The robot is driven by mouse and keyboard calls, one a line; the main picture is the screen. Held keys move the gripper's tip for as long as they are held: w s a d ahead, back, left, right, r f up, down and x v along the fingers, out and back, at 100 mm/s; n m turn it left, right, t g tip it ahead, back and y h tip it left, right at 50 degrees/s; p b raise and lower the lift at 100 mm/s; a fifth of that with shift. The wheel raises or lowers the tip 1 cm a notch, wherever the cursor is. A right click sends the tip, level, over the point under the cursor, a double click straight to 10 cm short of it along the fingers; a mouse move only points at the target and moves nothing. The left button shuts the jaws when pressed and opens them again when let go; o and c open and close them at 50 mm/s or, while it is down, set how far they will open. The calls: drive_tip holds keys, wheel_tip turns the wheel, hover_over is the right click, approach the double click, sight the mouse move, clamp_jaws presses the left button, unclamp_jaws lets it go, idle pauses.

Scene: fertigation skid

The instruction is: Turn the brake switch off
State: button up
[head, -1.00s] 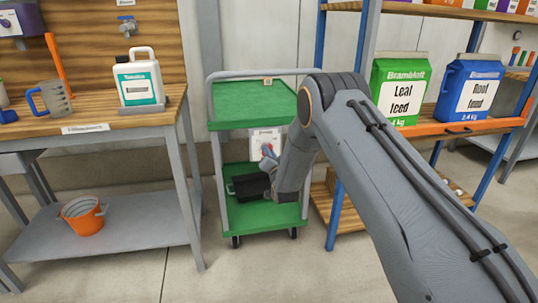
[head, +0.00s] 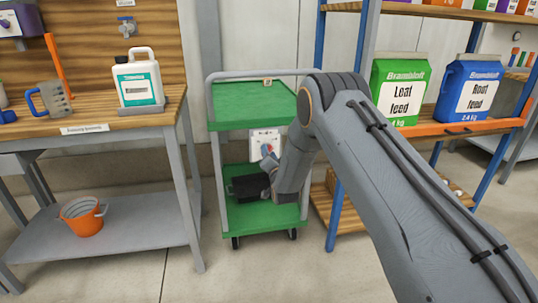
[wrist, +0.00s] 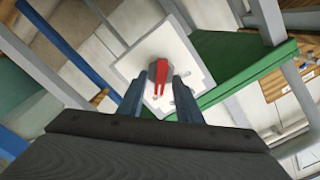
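The brake switch is a white panel (head: 259,136) with a red lever (wrist: 162,76), on the green cart under its top shelf. In the head view the panel is partly hidden by my arm. In the wrist view the red lever lies between the two fingers of my gripper (wrist: 160,88). The fingers are apart, with a gap on both sides of the lever. My gripper is open; I cannot tell whether a finger touches the lever. In the head view my gripper (head: 267,160) is in front of the panel.
The green cart (head: 250,100) stands between a wooden workbench (head: 90,128) on the left and a blue-posted shelf with feed bags (head: 398,88) on the right. An orange bucket (head: 83,215) sits on the bench's lower shelf. The floor in front of the cart is clear.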

drive_tip(key=v, duration=0.8)
drive_tip(key=shift+p, duration=0.4)
drive_tip(key=shift+w+r, duration=0.1)
